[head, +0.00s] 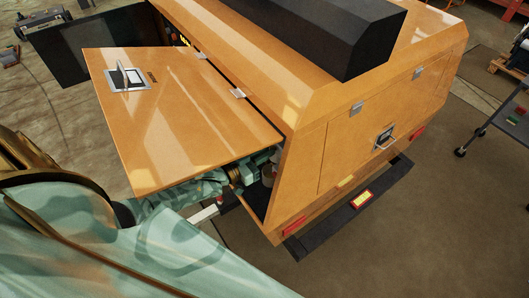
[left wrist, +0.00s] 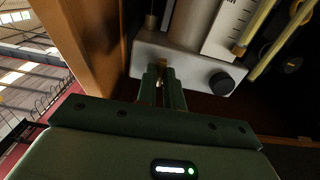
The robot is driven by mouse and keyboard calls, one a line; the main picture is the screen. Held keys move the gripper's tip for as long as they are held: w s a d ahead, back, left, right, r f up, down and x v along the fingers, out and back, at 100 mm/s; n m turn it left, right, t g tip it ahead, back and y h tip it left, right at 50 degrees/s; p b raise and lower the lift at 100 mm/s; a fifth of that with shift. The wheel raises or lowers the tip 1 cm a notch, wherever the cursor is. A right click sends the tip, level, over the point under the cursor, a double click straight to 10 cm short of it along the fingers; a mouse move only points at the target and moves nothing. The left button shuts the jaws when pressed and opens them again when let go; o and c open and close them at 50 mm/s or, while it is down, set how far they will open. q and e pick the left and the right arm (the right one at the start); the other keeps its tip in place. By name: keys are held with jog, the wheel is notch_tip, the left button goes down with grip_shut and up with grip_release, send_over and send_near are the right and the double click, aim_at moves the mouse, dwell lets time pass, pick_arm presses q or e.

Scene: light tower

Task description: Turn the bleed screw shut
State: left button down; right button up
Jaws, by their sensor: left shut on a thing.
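The bleed screw (left wrist: 162,66) is a small brass-coloured piece on the front face of a pale grey block (left wrist: 190,68) in the left wrist view. My left gripper (left wrist: 162,84) has its two dark fingers close together on either side of it, shut on it. Most of the screw is hidden by the fingers, so its turn position cannot be read. In the head view my left gripper (head: 262,162) reaches into the side compartment of the orange housing (head: 310,160), under the raised panel. The screw cannot be made out there. My right gripper is not in view.
The raised orange door panel (head: 175,105) hangs over my left arm. The compartment's side wall (left wrist: 95,45) is close on the left. A black knob (left wrist: 221,83) sits right of the fingers, beside a yellowish tube (left wrist: 282,38). A cart (head: 500,125) stands far right.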

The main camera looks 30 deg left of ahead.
pick_arm(q)
jog(key=c, duration=1.5)
grip_release()
jog(key=b+v, duration=0.1)
jog(key=v, duration=1.5)
jog(key=shift+s+a, duration=0.1)
jog(key=shift+s, duration=0.05)
jog(key=shift+f, duration=0.1)
